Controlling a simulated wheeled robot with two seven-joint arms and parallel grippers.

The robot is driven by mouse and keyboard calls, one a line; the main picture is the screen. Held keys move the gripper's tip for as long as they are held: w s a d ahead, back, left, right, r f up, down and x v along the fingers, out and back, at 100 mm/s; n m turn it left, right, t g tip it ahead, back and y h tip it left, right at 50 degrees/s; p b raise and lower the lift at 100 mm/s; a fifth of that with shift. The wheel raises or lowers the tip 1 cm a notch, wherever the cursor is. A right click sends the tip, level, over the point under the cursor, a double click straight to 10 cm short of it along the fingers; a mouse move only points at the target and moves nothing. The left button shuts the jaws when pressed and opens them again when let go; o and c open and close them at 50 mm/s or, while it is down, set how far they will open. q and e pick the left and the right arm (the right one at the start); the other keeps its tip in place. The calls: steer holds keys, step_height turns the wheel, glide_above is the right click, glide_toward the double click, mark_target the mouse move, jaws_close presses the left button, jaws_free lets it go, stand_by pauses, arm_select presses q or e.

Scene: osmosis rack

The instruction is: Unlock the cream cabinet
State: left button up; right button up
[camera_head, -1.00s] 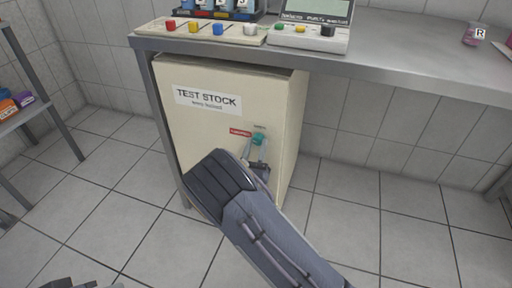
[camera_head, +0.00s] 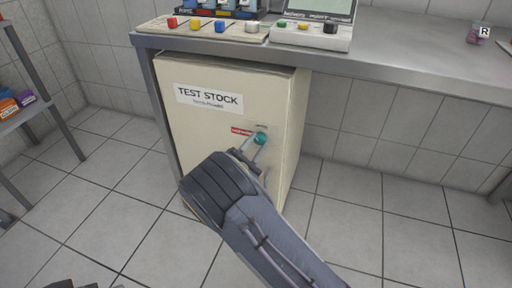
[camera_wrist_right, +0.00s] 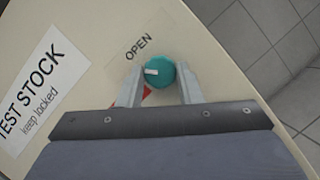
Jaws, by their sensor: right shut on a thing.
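The cream cabinet (camera_head: 205,139) stands under the bench, its door closed, with a white label reading "TEST STOCK, keep locked". A round teal knob (camera_head: 260,138) is on its front at the right. The knob (camera_wrist_right: 159,73) has a white mark pointing left in the wrist view, between the word OPEN (camera_wrist_right: 138,47) and a red label (camera_wrist_right: 146,91) partly hidden by a finger. My right gripper (camera_wrist_right: 161,75) is shut on the knob, one finger on each side. Dark parts at the bottom left edge of the head view may be my left gripper (camera_head: 70,284); its fingers cannot be made out.
The grey bench (camera_head: 420,58) above carries a panel with coloured buttons (camera_head: 205,27) and a device with a screen (camera_head: 311,36). A shelf (camera_head: 20,112) with small boxes stands at the left. The tiled floor in front is clear.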

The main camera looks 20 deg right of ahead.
steer(key=m+g, duration=0.1)
steer(key=m, duration=0.3)
steer(key=shift+a+m+g+b, duration=0.1)
steer(key=shift+m+g+b, duration=0.2)
steer(key=shift+g+b, duration=0.1)
steer(key=shift+r+m+g+b, duration=0.2)
steer(key=shift+m+g+b, duration=0.5)
steer(key=shift+m, duration=1.5)
steer(key=shift+y, duration=0.3)
steer(key=o, duration=1)
steer(key=shift+a, duration=0.15)
steer(key=shift+s+a+r+p, duration=0.1)
steer(key=shift+s+a+p, duration=0.05)
steer(key=shift+a+p, duration=0.2)
steer(key=p+v, duration=0.2)
steer(key=v, duration=0.5)
